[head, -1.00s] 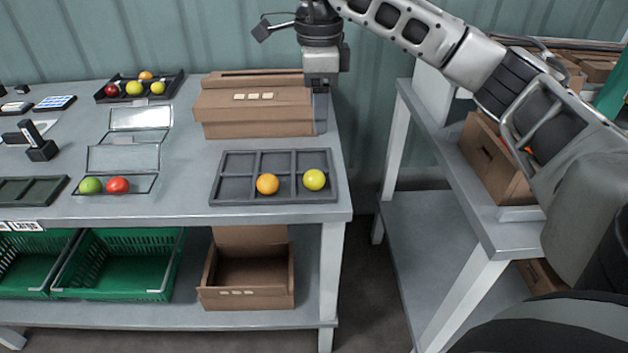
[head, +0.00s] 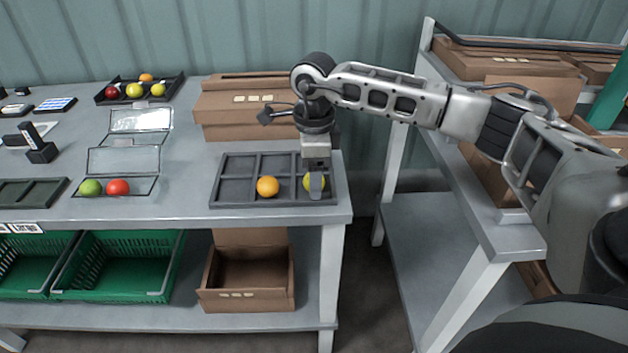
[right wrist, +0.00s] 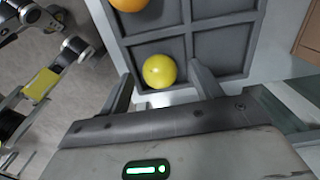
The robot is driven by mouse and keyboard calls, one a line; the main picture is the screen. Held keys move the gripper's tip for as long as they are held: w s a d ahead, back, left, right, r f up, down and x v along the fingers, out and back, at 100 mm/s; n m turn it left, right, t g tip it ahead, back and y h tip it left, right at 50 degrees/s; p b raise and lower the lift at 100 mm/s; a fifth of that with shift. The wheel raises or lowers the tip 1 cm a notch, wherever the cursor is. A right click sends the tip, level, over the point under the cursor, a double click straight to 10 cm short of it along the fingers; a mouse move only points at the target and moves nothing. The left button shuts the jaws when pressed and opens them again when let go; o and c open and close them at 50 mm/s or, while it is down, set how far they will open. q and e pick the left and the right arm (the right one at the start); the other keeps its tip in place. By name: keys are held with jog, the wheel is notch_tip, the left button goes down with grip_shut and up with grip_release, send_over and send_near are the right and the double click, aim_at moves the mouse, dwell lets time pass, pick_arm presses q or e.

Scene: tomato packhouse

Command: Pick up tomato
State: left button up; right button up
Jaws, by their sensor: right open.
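A yellow tomato (head: 309,183) sits in the front right compartment of a dark grey divided tray (head: 230,187), partly hidden behind my right gripper (head: 316,188). An orange tomato (head: 267,186) lies in the front middle compartment. In the right wrist view the yellow tomato (right wrist: 159,71) lies ahead of my open gripper (right wrist: 160,85), roughly between the two finger lines. The orange tomato (right wrist: 128,3) shows at the top edge. The jaws hold nothing. Whether a finger touches the tomato cannot be told. My left gripper is not in view.
A hinged clear case (head: 122,172) with a green tomato (head: 91,187) and a red tomato (head: 117,186) stands left of the tray. A closed cardboard box (head: 255,110) is behind the tray. A black tray (head: 175,87) with several tomatoes is at the back left.

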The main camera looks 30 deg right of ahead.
jog(key=c, duration=0.8)
